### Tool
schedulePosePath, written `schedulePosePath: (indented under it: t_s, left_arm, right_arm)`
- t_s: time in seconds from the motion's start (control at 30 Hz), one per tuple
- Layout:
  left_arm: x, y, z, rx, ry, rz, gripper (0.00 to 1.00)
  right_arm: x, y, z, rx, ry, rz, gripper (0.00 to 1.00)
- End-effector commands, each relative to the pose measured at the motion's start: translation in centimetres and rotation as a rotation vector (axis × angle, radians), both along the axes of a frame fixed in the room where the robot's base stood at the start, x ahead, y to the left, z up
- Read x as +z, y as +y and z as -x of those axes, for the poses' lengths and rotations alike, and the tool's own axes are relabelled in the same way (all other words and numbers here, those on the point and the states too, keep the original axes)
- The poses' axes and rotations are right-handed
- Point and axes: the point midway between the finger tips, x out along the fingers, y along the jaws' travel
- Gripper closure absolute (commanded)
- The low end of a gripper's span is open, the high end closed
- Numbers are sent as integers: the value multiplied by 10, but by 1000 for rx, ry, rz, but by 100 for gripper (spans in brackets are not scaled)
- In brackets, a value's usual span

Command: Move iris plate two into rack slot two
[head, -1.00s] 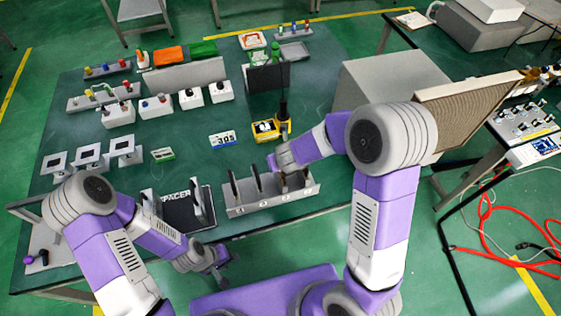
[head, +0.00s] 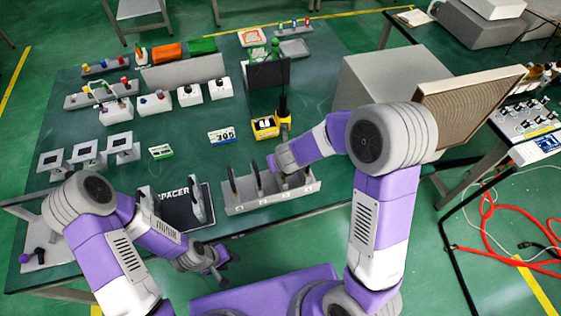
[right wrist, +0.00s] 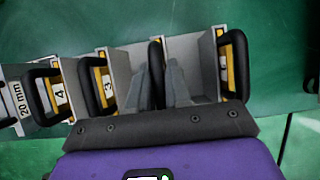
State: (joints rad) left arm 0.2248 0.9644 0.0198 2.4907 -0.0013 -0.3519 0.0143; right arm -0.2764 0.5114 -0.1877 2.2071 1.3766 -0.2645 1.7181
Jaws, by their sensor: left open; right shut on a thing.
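The grey slotted rack (head: 240,207) stands at the table's front edge, with small labels on its front that are too small to read. Black-handled plates stand in it. In the right wrist view, plates marked 4 (right wrist: 60,94) and 3 (right wrist: 107,86) stand left of my right gripper (right wrist: 157,85). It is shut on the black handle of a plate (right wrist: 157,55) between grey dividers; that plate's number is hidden. Another handled plate (right wrist: 231,65) stands to the right. In the head view my right gripper (head: 286,168) is over the rack's right half. My left gripper (head: 220,268) is open and empty off the table's front edge.
A black block lettered SPACER (head: 172,210) stands just left of the rack. A yellow device (head: 265,127) and a white display marked 305 (head: 222,137) stand behind it. A large grey box (head: 385,80) is to the right. The mid-table has some clear room.

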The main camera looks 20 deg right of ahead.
Motion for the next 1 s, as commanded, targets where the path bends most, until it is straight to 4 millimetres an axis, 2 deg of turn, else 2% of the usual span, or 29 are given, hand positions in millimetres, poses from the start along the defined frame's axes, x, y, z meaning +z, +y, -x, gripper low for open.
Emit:
schedulePosePath:
  t_s: [0.37, 0.4, 0.57, 0.87, 1.0]
  left_arm:
    - [-8, 0, 0, 0, 0, 0, 57]
    - [-7, 0, 0, 0, 0, 0, 57]
    - [-7, 0, 0, 0, 0, 0, 57]
    - [-6, 0, 0, 0, 0, 0, 57]
    - [4, 0, 0, 0, 0, 0, 57]
  right_arm:
    - [-8, 0, -1, 0, -2, 0, 100]
    - [-7, 0, -1, 0, -2, 0, 76]
    - [-6, 0, 0, 0, -1, 0, 52]
    - [-5, 0, 1, 0, 1, 0, 52]
    - [11, 0, 8, -1, -1, -2, 52]
